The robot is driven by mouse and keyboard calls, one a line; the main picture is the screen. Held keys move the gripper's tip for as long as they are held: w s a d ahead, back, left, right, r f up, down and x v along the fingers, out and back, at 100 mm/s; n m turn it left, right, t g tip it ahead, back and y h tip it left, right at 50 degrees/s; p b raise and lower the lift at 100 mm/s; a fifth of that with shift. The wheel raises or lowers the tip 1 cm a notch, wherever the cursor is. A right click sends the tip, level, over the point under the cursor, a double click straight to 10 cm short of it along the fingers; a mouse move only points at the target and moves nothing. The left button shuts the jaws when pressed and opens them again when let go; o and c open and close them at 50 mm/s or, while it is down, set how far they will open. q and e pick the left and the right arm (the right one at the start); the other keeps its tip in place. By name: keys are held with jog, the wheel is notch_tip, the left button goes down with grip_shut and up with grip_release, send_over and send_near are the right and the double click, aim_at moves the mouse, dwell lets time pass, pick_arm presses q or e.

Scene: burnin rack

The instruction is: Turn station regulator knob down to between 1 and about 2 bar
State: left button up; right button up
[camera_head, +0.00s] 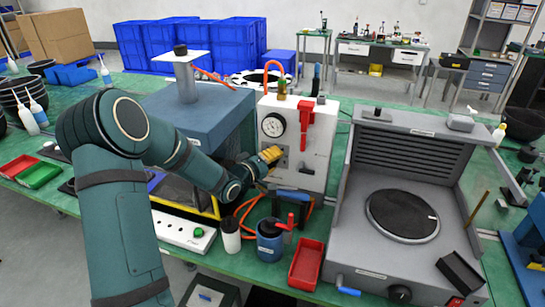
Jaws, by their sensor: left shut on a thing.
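The station is a white upright panel (315,150) in the middle of the view. It carries a round pressure gauge (272,125) and a red lever-like part (306,120). The gauge needle is too small to read. A yellow regulator knob (271,154) sits on the panel's front just below the gauge. My left arm comes in from the left, and my left gripper (259,164) is at the knob, shut on it. The fingers are dark and small here, partly hidden by the wrist. My right gripper is not in view.
A grey machine with a round dark plate (402,214) stands right of the panel. Orange hoses (247,207) run below the panel. A blue-grey block (198,108) stands behind my arm.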

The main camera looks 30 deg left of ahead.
pick_arm(q)
jog(key=shift+r+n, duration=0.15)
jog(key=shift+n, duration=0.25)
jog(key=o, duration=1.2)
jog(key=shift+w, duration=0.1)
